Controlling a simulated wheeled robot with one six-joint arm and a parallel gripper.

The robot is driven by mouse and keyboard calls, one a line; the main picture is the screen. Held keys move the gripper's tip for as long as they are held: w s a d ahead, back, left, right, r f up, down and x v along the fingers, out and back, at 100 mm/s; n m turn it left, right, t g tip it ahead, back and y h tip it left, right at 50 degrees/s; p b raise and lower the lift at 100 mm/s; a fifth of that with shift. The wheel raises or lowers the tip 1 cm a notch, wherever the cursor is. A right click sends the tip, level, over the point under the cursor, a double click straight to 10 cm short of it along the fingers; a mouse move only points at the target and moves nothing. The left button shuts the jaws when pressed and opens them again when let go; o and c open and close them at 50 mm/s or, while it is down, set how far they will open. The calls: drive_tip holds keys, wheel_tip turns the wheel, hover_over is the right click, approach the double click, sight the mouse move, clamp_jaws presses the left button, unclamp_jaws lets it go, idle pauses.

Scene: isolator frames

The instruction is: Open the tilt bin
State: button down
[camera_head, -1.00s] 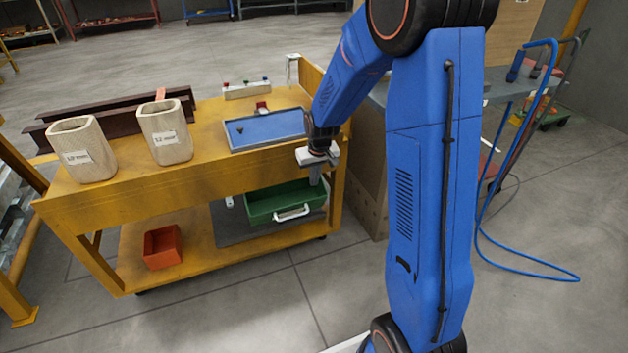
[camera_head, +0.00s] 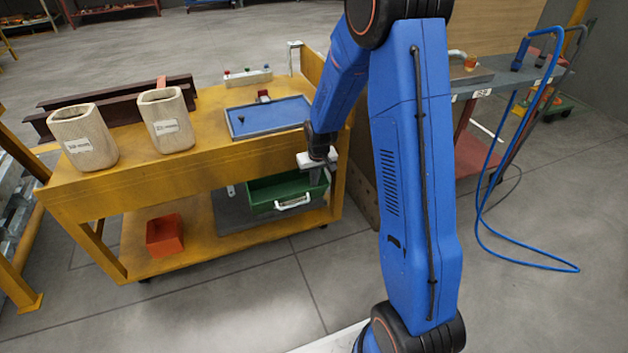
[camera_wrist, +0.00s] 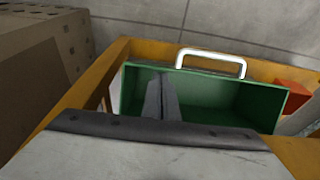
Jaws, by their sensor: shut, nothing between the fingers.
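The tilt bin (camera_head: 272,200) is a green open-topped bin with a white handle (camera_head: 293,202) on its front, under the top of the yellow cart. In the wrist view the green bin (camera_wrist: 226,97) and its white handle (camera_wrist: 211,56) lie beyond my gripper. My gripper (camera_head: 316,178) is at the right end of the cart, at the bin's right side. In the wrist view the fingers of my gripper (camera_wrist: 161,92) are together and empty, over the bin's interior and apart from the handle. I cannot tell whether they touch the bin.
The yellow cart (camera_head: 200,172) carries two labelled wooden holders (camera_head: 83,137) and a blue tray (camera_head: 268,118) on top. An orange bin (camera_head: 164,236) sits on its lower shelf. A wooden panel is close at the gripper's right. The floor in front is clear.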

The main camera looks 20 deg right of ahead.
drive_tip(key=s, duration=0.1)
drive_tip(key=s+f, duration=0.1)
drive_tip(key=s, duration=0.1)
drive_tip(key=s+f, duration=0.1)
drive_tip(key=shift+s+f, duration=0.15)
drive_tip(key=shift+s, duration=0.1)
